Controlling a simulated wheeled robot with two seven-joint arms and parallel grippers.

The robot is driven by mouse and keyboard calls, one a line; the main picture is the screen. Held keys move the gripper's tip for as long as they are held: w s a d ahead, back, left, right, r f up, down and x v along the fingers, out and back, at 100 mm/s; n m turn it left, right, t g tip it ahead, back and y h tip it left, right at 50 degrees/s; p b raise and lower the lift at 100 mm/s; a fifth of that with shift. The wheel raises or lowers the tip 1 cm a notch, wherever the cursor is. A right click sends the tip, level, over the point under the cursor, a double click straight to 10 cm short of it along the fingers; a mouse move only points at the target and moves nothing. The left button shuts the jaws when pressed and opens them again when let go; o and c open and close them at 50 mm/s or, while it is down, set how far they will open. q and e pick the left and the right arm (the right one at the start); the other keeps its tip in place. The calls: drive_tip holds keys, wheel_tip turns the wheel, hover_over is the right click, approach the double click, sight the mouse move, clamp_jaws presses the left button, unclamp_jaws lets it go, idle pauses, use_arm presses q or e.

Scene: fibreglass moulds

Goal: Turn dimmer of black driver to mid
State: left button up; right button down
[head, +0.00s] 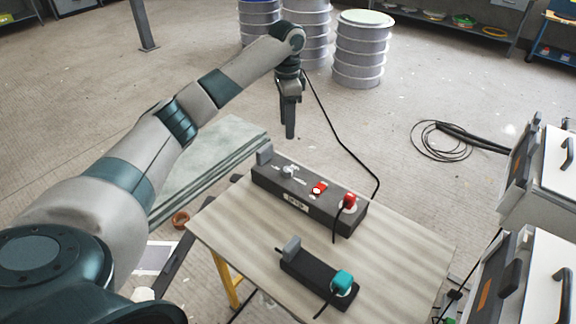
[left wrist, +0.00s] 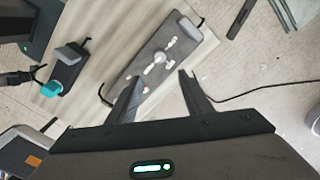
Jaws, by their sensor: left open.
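A long black box (head: 310,198) lies on the table, with a white label, a silver knob (head: 290,170), a red switch (head: 319,188), a red plug (head: 348,201) and a grey block at its far left end. A smaller black box (head: 316,275) with a teal plug (head: 342,283) and a grey block lies nearer. I cannot tell which one is the driver. My left gripper (head: 290,132) hangs pointing down above and behind the long box, apart from it. In the left wrist view its open, empty fingers (left wrist: 160,76) frame the knob (left wrist: 160,57). My right gripper is out of view.
The wooden table (head: 400,265) has bare surface between and right of the boxes. A black cable (head: 350,155) runs from behind the gripper to the table edge. Ribbed drums (head: 362,50) stand behind on the floor. White cabinets (head: 545,190) stand at the right. Coiled cable (head: 450,140) lies on the floor.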

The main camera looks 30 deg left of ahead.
sight(288, 169)
use_arm(q)
wheel_tip(288, 169, down, 16)
drive_tip(key=p, duration=0.2)
drive_tip(key=shift+p, duration=0.4)
drive_tip(key=shift+f, duration=0.75)
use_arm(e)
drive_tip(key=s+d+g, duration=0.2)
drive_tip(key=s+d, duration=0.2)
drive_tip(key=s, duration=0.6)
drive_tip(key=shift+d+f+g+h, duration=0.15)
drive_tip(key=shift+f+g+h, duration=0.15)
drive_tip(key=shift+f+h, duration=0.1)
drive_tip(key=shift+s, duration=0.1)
use_arm(q)
drive_tip(key=c, duration=1.1)
